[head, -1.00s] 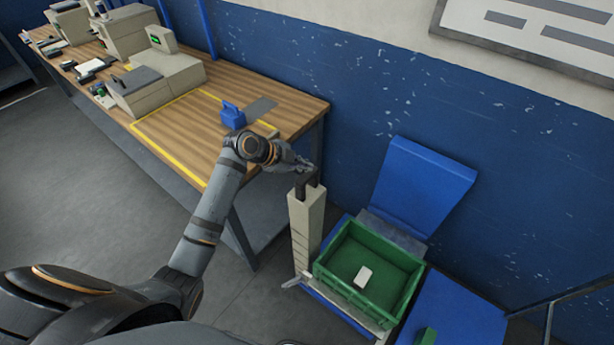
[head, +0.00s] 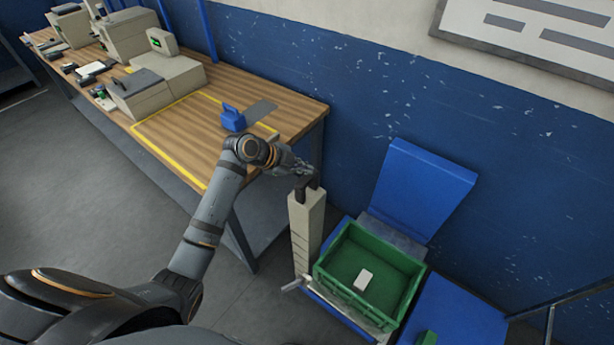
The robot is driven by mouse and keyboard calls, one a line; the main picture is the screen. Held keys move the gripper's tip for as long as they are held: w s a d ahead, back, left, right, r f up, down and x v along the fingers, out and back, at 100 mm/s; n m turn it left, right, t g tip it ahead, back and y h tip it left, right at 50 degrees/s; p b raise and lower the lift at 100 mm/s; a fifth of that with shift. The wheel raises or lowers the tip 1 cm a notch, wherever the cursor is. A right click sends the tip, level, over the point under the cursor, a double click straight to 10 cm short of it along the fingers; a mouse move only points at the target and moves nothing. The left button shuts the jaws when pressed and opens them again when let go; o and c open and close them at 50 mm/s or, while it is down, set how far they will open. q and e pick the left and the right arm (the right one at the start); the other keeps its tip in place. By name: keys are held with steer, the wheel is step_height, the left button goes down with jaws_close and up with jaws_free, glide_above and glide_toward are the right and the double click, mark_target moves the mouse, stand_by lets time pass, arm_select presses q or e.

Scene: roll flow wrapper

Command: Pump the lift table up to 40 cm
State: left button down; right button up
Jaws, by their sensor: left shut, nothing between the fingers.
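The lift table (head: 345,312) stands low at the lower right and carries a green crate (head: 337,282) with a small pale block (head: 364,279) inside. A tall beige post (head: 305,228) rises at its left end, with a dark pump handle (head: 310,184) at the top. My left gripper (head: 308,171) is shut with nothing between its fingers. It is right at the top of the handle and partly covers it; whether it touches cannot be told. A small pale lever (head: 291,287) juts out near the post's foot. My right gripper is out of view.
A wooden workbench (head: 290,112) with a blue item (head: 232,118) and several beige devices lies left of the post. A tilted blue panel (head: 422,185) stands behind the crate. Another blue surface (head: 458,310) is at right. Grey floor is open at left.

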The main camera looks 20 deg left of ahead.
mark_target(300, 180)
arm_select(q)
steer(key=shift+f, duration=0.1)
steer(key=shift+f, duration=0.3)
steer(key=shift+f+b, duration=2.05)
steer(key=shift+f, duration=0.35)
stand_by(1.9)
stand_by(0.3)
steer(key=shift+r+p, duration=2.2)
steer(key=shift+r, duration=0.65)
step_height(300, 180, up, 5)
steer(key=p, duration=0.4)
